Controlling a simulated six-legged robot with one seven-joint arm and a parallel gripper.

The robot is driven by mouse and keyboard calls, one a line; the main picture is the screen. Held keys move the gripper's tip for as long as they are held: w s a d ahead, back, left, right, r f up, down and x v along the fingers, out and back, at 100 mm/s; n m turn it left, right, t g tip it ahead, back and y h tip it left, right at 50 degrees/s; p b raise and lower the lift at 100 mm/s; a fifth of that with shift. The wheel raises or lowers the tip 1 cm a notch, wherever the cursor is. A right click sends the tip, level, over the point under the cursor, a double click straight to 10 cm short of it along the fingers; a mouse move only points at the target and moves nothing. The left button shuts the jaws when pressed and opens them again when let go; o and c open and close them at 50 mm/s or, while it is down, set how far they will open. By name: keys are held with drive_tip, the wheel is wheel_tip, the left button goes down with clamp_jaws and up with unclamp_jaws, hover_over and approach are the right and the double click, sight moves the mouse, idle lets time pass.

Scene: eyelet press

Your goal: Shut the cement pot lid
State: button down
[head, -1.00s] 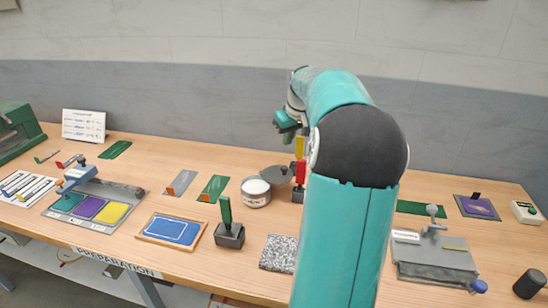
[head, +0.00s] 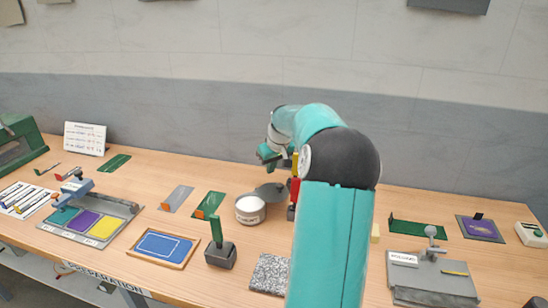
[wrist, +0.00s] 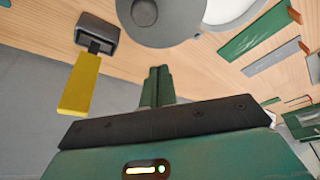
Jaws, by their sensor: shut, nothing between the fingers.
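The cement pot (head: 250,210) is a round light-grey tin with a pale top, standing open mid-bench. Its grey lid (head: 271,191) is swung open at the pot's back right. In the wrist view the lid (wrist: 185,32) is a grey disc with a round knob (wrist: 145,12), and part of the white pot (wrist: 226,10) shows beyond it. My gripper (wrist: 159,72) is shut and empty, its green fingers together just short of the lid's edge. In the head view my gripper's body is above and behind the lid; the fingertips are hard to make out.
A yellow-handled tool (wrist: 80,85) in a dark holder stands beside my fingers. A red handle (head: 294,190) stands right of the lid. A green-handled block (head: 220,250) and a blue framed panel (head: 161,248) are in front. A green card (head: 208,205) lies left of the pot.

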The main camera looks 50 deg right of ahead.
sight(273, 191)
drive_tip(key=shift+x, duration=0.8)
drive_tip(key=s, duration=0.1)
drive_tip(key=s+a, duration=0.1)
drive_tip(key=s, duration=0.1)
drive_tip(key=shift+s+a+f, duration=0.15)
drive_tip(key=shift+s, duration=0.1)
drive_tip(key=shift+f, duration=0.15)
drive_tip(key=shift+s+a, duration=0.1)
drive_tip(key=shift+s, duration=0.1)
drive_tip(key=shift+w, duration=0.15)
drive_tip(key=shift+s+a+m+h, duration=0.25)
drive_tip(key=shift+a+m, duration=0.15)
drive_tip(key=shift+m, duration=0.25)
drive_tip(key=shift+s+a+m+h, duration=0.2)
drive_tip(key=shift+a+m, duration=0.2)
drive_tip(key=shift+m, duration=0.25)
drive_tip(key=shift+s+a+g, duration=0.2)
drive_tip(key=shift+a+g, duration=0.1)
drive_tip(key=shift+a, duration=0.15)
drive_tip(key=shift+m, duration=0.3)
